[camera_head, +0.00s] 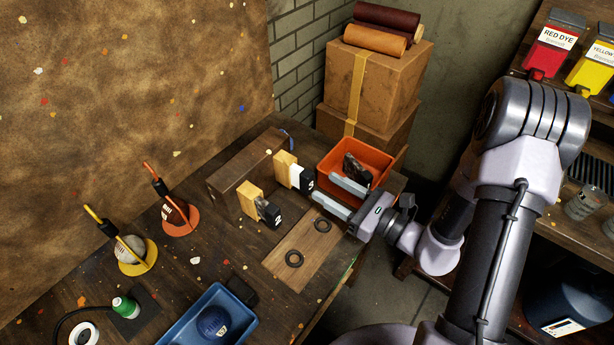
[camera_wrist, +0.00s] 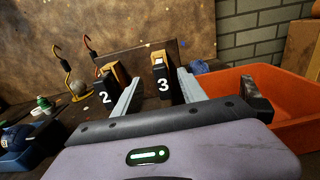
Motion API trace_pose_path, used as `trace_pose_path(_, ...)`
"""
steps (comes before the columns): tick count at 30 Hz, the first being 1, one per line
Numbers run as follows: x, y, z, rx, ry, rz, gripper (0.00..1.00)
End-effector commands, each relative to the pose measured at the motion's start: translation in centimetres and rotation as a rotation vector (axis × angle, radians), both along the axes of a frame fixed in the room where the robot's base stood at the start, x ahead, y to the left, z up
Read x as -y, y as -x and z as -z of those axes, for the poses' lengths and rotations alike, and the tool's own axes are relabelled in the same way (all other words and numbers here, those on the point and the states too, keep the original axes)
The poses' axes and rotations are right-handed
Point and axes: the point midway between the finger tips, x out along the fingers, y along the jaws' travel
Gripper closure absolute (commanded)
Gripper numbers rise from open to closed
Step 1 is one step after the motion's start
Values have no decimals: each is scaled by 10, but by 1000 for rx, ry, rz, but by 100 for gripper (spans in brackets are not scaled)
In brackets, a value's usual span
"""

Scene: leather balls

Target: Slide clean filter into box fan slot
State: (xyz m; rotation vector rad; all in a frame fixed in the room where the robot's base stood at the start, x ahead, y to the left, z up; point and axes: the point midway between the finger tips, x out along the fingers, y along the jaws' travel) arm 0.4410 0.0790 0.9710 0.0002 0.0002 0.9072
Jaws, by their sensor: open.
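I see no box fan and no air filter in either view. My gripper (camera_head: 323,187) is open and empty above the workbench. Its two grey fingers also show in the wrist view (camera_wrist: 158,76), pointing toward two upright tan-and-black pieces. The piece marked 3 (camera_wrist: 162,84) stands between and beyond the fingers, and it shows in the head view (camera_head: 287,164). The piece marked 2 (camera_wrist: 104,92) stands left of the fingers and also shows in the head view (camera_head: 249,197). Both stand in front of a dark wooden block (camera_head: 232,176).
An orange bin (camera_head: 373,156) with dark items sits right beside the fingers. A light board (camera_head: 314,247) with two black rings lies in front. A blue tray (camera_head: 187,325) holds a dark ball. Two hooked stands (camera_head: 180,220) are at left. Stacked boxes (camera_head: 379,85) stand behind.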

Motion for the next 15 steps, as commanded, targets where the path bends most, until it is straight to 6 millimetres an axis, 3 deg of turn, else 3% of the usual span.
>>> trace_pose_path(6,-44,-32,1,2,0,-6,51)
trace_pose_path(15,-63,-49,0,0,0,0,51)
